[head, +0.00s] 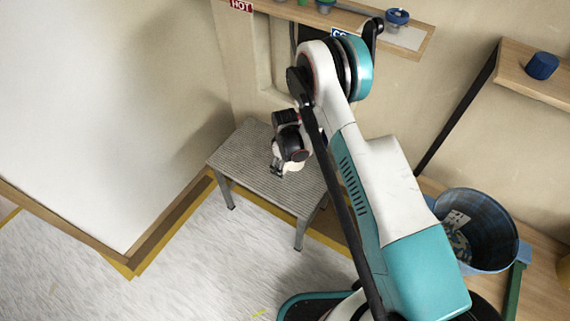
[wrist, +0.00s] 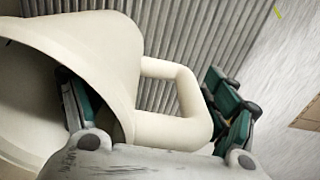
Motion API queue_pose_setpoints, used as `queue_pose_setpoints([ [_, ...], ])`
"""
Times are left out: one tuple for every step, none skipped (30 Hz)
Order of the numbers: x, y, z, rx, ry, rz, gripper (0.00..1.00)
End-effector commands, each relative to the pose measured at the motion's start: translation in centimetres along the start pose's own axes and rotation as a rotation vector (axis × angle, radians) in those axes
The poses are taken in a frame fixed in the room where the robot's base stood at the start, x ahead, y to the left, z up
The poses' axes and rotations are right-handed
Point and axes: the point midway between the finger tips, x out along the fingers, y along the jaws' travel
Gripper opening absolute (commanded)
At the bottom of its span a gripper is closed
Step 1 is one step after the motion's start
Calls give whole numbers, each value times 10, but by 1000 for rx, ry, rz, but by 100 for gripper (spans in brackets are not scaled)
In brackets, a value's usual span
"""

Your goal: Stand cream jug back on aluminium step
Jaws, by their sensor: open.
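The cream jug (wrist: 115,60) fills the left of the wrist view, its wide mouth facing left and its loop handle (wrist: 183,95) on the right. It appears tipped on its side, over the ribbed aluminium step (wrist: 190,28). My gripper (wrist: 140,82) is open around part of the jug. One finger appears to be at or inside the mouth; the other is beyond the handle. I cannot tell whether either finger touches it. In the head view, my gripper (head: 279,168) is low over the step (head: 240,160), and I cannot make out the jug there.
A wooden shelf (head: 425,42) with small items is above the step, against the wall. A blue bucket (head: 478,235) stands on a wooden surface at right. A blue cup (head: 542,66) sits on another shelf. The pale floor (head: 200,270) in front of the step is clear.

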Motion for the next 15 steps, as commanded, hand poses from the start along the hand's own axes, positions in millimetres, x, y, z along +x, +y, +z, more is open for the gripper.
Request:
queue_pose_setpoints([
  [-1,0,0,0,0,0,80],
  [-2,0,0,0,0,0,80],
  [-4,0,0,0,0,0,80],
  [-8,0,0,0,0,0,80],
  [-11,0,0,0,0,0,80],
  [-17,0,0,0,0,0,80],
  [-22,0,0,0,0,0,80],
  [-28,0,0,0,0,0,80],
  [-37,0,0,0,0,0,80],
  [-43,0,0,0,0,0,80],
  [-50,0,0,0,0,0,80],
  [-59,0,0,0,0,0,80],
  [-65,0,0,0,0,0,80],
  [-71,0,0,0,0,0,80],
  [-79,0,0,0,0,0,80],
])
